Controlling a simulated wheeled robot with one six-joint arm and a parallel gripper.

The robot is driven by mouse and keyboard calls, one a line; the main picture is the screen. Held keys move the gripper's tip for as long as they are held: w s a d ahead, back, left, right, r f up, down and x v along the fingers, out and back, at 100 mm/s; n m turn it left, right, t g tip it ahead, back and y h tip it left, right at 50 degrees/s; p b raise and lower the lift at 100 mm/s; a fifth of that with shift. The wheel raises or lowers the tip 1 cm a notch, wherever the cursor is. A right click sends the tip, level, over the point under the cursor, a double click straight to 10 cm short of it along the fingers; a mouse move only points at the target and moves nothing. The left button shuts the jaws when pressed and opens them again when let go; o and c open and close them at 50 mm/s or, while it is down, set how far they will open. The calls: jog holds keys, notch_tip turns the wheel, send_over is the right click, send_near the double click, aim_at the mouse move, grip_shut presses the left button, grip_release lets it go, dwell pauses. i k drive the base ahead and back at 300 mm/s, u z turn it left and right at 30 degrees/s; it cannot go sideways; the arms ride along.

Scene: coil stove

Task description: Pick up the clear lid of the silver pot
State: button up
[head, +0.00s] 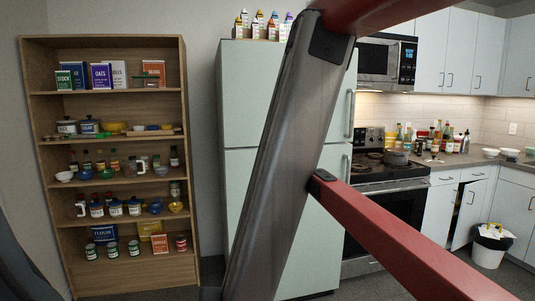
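A small silver-grey pot (396,158) stands on the coil stove (375,182), right of the fridge, in the head view. Its top looks covered, but it is too small to tell the clear lid from the rim. Two more lidded pots, one at the far left (66,127) and one beside it (88,126), stand on a shelf of the wooden bookcase. My gripper is not in view. Parts of my own body, a grey bar and red beams, cross the middle and right and hide part of the fridge and stove.
The wooden bookcase (110,214) holds boxes, jars and cans. The pale green fridge (236,110) stands left of the stove. A microwave (386,61) hangs above the stove. Bottles (437,138) crowd the counter. A cabinet door (467,212) hangs partly open near a trash bin (489,247).

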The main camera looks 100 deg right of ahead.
aim_at(433, 158)
jog(key=z, duration=4.55)
